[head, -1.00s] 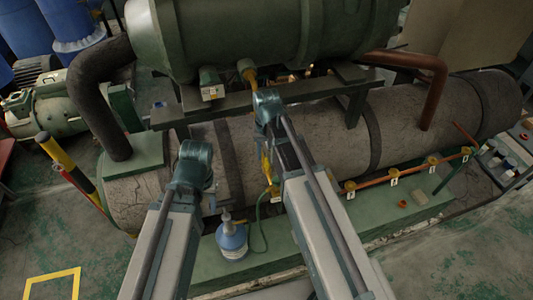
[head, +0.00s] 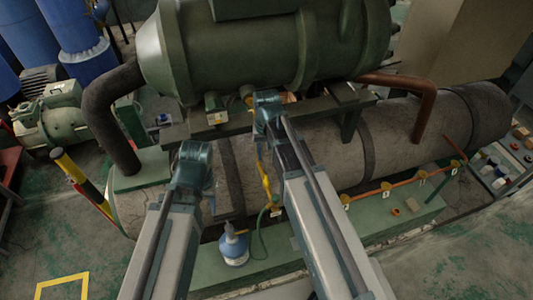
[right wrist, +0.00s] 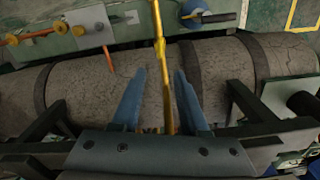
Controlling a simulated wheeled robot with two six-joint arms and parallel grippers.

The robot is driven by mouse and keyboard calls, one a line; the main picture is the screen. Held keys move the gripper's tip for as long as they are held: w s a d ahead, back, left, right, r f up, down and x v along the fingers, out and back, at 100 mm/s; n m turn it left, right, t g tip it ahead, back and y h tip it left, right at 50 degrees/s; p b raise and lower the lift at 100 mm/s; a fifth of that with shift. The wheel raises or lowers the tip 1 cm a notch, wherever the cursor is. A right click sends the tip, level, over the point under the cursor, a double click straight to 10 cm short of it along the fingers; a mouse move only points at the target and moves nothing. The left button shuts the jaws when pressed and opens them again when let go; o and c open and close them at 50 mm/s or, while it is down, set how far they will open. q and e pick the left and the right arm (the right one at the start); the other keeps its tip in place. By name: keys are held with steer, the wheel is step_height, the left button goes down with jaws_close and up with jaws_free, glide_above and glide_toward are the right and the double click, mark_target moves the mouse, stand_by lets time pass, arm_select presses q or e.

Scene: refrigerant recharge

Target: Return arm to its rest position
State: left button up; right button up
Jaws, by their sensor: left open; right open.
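In the head view both my arms reach forward from the bottom edge. My left arm's teal joint (head: 192,165) is left of centre. My left gripper (head: 220,207) shows only as a small dark part beyond that arm; the rest is hidden. My right arm's teal joint (head: 267,105) is at the centre, and that arm covers my right gripper. In the right wrist view my right gripper (right wrist: 158,98) has its two blue fingers apart. A yellow pipe (right wrist: 163,65) runs between them in the picture, and nothing is seen clamped. Contact cannot be told.
A green tank (head: 270,50) sits above a large grey cylinder (head: 315,140). An orange pipe with yellow valves (head: 385,187) runs at right. Open floor (head: 470,260) lies front right.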

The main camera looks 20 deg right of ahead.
steer(key=s+a+f+n+b, duration=0.3)
steer(key=s+a+f+b, duration=0.2)
steer(key=s+f+b, duration=0.2)
steer(key=s+a+f+n+h+b, duration=0.1)
steer(key=s+a+f+n+b, duration=0.2)
steer(key=f+b, duration=0.7)
steer(key=s+a, duration=0.2)
steer(key=s, duration=0.2)
steer(key=shift+s+a, duration=0.2)
